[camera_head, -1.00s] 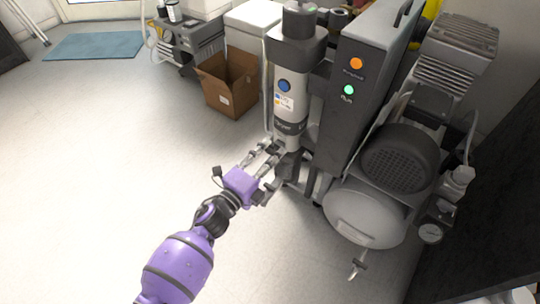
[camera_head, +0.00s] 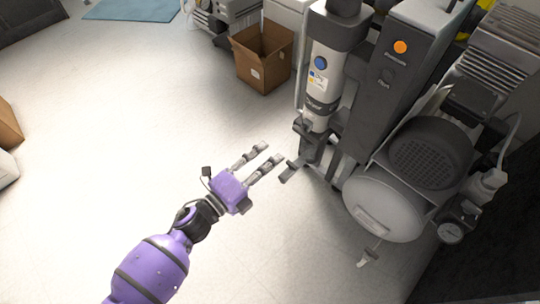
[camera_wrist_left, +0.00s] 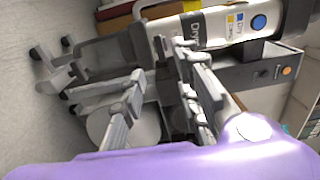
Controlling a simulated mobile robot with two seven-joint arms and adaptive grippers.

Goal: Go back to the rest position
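My left gripper (camera_head: 272,162) reaches in from the lower left in the head view. Its fingers are spread and empty, above the floor and apart from the compressor unit. In the left wrist view the open fingers (camera_wrist_left: 165,85) stand in front of the unit. The unit has a white and black dryer cylinder (camera_head: 320,85) with a blue button, and a dark control box (camera_head: 398,75). The box's orange light (camera_head: 400,47) is bright and its lower light (camera_head: 384,84) is dark. My right gripper is not in view.
A white tank (camera_head: 385,208) with a dark motor (camera_head: 430,152) stands at the right. An open cardboard box (camera_head: 262,58) is behind the gripper. A blue mat (camera_head: 130,9) lies at the far left. The floor on the left and middle is mostly clear.

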